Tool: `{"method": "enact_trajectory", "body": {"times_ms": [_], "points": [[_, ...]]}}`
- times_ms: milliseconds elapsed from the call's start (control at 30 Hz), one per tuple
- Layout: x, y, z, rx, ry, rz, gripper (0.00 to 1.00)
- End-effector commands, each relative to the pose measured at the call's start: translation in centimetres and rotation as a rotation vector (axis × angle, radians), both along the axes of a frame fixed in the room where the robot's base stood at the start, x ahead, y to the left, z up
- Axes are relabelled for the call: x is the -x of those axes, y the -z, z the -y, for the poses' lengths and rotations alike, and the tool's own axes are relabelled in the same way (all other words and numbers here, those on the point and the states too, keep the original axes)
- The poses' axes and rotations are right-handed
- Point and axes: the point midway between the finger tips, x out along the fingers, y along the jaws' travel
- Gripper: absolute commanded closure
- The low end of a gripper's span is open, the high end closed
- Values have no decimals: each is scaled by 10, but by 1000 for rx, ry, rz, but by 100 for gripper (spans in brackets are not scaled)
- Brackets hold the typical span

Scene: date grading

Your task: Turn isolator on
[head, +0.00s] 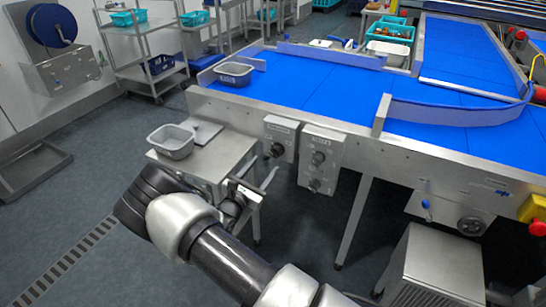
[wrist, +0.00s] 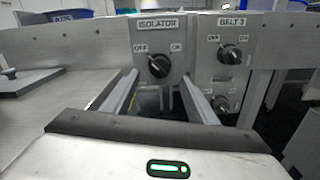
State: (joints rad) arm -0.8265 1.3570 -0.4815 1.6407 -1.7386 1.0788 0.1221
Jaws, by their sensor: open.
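The isolator box (wrist: 145,35) is a grey panel lettered ISOLATOR, with OFF at left and ON at right. Its black rotary knob (wrist: 158,66) appears turned to the upper left, towards OFF. In the head view the isolator box (head: 281,127) is the left one on the conveyor's side. My gripper (wrist: 160,80) is open and empty, its two fingers pointing at the box, one either side of the knob's line in the picture. In the head view my gripper (head: 254,188) is below and left of the box, apart from it.
The BELT 3 box (wrist: 228,38) with two black knobs is just right of the isolator. A steel side table (head: 213,160) holding a grey tub (head: 171,142) stands left of my gripper. The blue conveyor (head: 310,95) lies above the boxes; its legs stand below.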

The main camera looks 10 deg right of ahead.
Motion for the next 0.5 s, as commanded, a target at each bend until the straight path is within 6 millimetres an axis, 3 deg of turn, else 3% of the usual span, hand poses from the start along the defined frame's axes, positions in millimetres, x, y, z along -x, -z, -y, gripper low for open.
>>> {"method": "enact_trajectory", "body": {"times_ms": [200,500], "points": [[-37,2,28,-2,3,2,48],[-63,1,47,-1,1,0,48]]}}
